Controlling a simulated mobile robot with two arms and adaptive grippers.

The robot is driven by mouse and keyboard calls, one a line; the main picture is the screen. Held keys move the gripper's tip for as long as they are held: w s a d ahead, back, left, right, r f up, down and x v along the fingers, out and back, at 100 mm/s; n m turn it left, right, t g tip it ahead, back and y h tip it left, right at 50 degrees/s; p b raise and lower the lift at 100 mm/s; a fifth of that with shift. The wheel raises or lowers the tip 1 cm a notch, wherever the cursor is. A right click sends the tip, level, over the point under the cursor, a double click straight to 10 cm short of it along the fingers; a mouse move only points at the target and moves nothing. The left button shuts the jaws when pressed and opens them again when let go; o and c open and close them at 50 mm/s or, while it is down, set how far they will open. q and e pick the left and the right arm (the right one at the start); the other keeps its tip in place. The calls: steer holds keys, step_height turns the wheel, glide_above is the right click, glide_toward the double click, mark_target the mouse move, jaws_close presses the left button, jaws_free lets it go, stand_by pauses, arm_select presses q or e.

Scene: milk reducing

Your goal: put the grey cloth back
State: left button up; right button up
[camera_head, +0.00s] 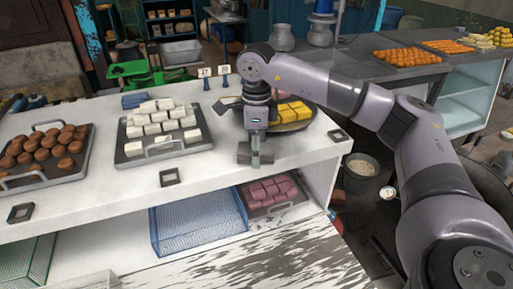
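I cannot make out a grey cloth with certainty. A small folded blue-grey item (134,100), possibly a cloth, lies on the white counter (110,195) behind the tray of white sweets. My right gripper (256,158) points down near the counter's front edge, in front of the round pan. Its fingers are small here, and I cannot tell whether they are open or hold anything. My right arm hides part of the pan and the counter behind it. My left gripper is not in view.
Trays of brown sweets (45,180) and white sweets (162,152) stand left of my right gripper. The round pan (300,126) holds yellow pieces. Small dark square frames (172,178) lie along the front edge. A blue basket (198,228) and a pink-filled tray are below.

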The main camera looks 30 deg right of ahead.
steer(key=shift+r, duration=0.4)
step_height(320, 180, up, 7)
steer(key=shift+r+b, duration=0.1)
steer(key=shift+b, duration=1.05)
steer(key=shift+r+p, duration=0.55)
steer(key=shift+r, duration=1.6)
